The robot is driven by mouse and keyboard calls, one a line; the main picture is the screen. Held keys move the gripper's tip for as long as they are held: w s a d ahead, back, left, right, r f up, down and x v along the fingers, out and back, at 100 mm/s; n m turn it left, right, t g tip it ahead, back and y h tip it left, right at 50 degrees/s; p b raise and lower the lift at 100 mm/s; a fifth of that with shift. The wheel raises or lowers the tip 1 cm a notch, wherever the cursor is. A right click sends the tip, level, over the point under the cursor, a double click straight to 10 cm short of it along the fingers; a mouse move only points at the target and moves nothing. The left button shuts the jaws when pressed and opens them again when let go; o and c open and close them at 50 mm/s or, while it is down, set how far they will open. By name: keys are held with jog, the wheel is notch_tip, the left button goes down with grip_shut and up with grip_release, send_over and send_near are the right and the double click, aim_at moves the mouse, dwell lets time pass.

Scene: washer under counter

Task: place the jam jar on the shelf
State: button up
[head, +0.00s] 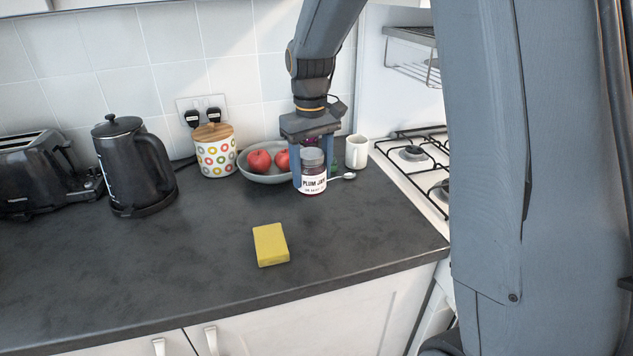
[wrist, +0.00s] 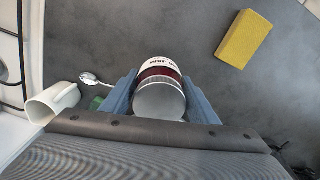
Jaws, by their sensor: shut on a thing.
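The plum jam jar (head: 313,184), with a white label and a grey lid, is upright between the fingers of my gripper (head: 313,162). My gripper is shut on it, pointing down, near the back of the dark counter. In the wrist view the jar (wrist: 158,85) sits between the two blue fingers of my gripper (wrist: 160,100), lid toward the camera. I cannot tell whether its base touches the counter. A wire shelf rack (head: 412,62) hangs on the wall at the upper right, above the hob; I cannot tell if it is the task's shelf.
A bowl of fruit (head: 262,177) stands just behind and left of the jar. A white mug (head: 356,152) and a spoon (head: 342,177) are to its right. A yellow sponge (head: 270,245) lies in front. A kettle (head: 133,167) and toaster (head: 42,172) stand left. The front counter is mostly clear.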

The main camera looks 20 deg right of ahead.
aim_at(313, 185)
jog(key=shift+f+p, duration=0.4)
jog(key=shift+f, duration=1.6)
jog(key=shift+f, duration=0.25)
jog(key=o, duration=1.5)
jog(key=shift+r, duration=0.1)
